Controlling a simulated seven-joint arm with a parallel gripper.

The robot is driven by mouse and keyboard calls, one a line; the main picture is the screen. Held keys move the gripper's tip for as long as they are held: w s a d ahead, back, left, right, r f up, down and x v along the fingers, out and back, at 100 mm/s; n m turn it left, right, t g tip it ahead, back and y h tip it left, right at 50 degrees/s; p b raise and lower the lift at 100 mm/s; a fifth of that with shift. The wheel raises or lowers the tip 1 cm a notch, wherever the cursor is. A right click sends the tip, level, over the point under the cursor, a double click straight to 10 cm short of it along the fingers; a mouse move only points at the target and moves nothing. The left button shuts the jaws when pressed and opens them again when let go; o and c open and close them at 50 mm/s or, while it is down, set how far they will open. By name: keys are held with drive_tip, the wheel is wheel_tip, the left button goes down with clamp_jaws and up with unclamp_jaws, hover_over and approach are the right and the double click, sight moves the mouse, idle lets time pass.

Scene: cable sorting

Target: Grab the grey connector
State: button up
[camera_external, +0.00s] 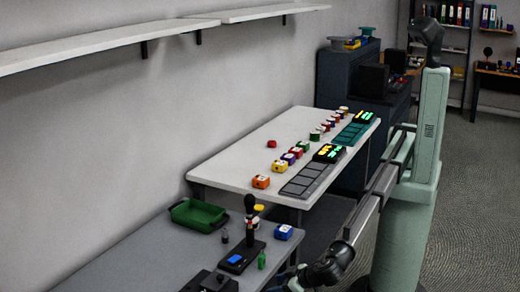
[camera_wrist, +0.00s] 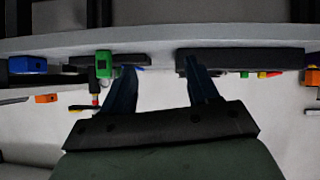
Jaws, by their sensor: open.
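A small grey upright piece (camera_external: 224,236), which looks like the grey connector, stands on the grey table left of a black stand with a tall handle (camera_external: 250,222). A green connector (camera_external: 262,259) stands right of the stand, and shows in the wrist view (camera_wrist: 103,63). My gripper (camera_wrist: 160,64) is open and appears empty, with two dark fingers spread apart. The wrist view appears upside down, with the table edge across its top. I cannot pick out the grey connector there. In the external view my wrist is low at the table's front right; the fingers are not clear.
A green tray (camera_external: 198,215) lies at the back of the grey table (camera_external: 135,258). A blue block (camera_external: 284,232) is near its right end, and a black box (camera_external: 208,282) is in front. A white table (camera_external: 235,158) beyond holds several coloured blocks and panels.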

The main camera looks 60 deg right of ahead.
wheel_tip(320, 180, up, 5)
drive_tip(key=w, duration=0.2)
wheel_tip(320, 180, up, 7)
drive_tip(key=n+g, duration=1.1)
drive_tip(key=n, duration=0.3)
hover_over(224, 230)
drive_tip(key=d, duration=0.1)
drive_tip(key=shift+y, duration=0.4)
drive_tip(key=f, duration=0.8)
drive_tip(key=shift+s, duration=0.4)
drive_tip(key=shift+w+a+f, duration=0.2)
drive_tip(key=shift+f, duration=0.45)
drive_tip(key=f, duration=0.4)
drive_tip(key=shift+w+a, duration=0.2)
drive_tip(key=shift+w, duration=0.1)
clamp_jaws()
